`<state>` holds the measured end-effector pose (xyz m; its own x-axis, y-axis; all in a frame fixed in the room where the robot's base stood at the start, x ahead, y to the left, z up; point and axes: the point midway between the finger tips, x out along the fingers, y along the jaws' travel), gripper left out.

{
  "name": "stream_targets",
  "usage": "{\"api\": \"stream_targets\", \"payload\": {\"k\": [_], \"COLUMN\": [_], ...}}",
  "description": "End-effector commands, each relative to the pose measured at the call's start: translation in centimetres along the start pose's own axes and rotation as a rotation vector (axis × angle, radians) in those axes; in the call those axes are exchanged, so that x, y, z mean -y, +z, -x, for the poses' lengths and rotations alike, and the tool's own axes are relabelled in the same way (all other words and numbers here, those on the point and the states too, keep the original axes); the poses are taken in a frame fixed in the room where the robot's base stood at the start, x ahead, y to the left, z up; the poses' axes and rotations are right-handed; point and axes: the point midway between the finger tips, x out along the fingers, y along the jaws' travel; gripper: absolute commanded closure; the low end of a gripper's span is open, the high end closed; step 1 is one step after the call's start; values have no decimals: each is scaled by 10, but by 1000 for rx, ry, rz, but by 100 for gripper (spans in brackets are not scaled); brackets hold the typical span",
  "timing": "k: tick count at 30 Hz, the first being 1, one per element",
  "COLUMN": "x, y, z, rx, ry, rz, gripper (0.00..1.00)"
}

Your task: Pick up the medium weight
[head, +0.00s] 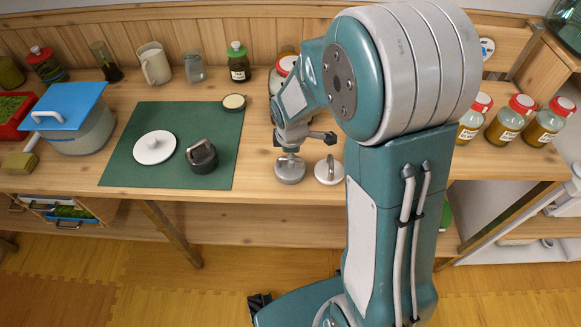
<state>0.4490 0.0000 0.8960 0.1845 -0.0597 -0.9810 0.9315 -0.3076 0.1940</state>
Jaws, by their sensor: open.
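Two metal weights stand on the wooden table to the right of the green mat: a grey one (289,174) with an upright knob, and a paler one (329,176) with an upright handle. A dark weight with a loop handle (203,159) stands on the mat. I cannot tell for sure which is the medium weight. My gripper (300,140) is open, its dark fingers spread, and appears just above and behind the grey weight's knob. The gap between them is hard to judge. No object shows in the fingers.
A white knobbed lid (154,148) and a small round cream-topped piece (234,102) lie on the green mat (130,122). A blue-lidded pot (80,132) stands left. Red-capped jars (505,120) stand right. A jar behind my gripper is partly hidden by my arm.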

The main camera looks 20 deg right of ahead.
Motion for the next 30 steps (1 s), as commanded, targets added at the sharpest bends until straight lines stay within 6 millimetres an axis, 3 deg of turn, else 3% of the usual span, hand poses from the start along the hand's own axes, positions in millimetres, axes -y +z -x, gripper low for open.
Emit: {"api": "stream_targets", "payload": {"k": [6,15,16,19,20,30], "x": [-2,-2,-2,-2,-2,-2], "y": [1,1,1,0,0,0], "z": [-32,-36,-36,-36,-36,-36], "rx": [1,-1,-1,0,0,-1], "ry": [-3,1,1,1,1,2], "rz": [0,-1,-1,-1,-1,0], "gripper": [39,39,48,92,100,100]}}
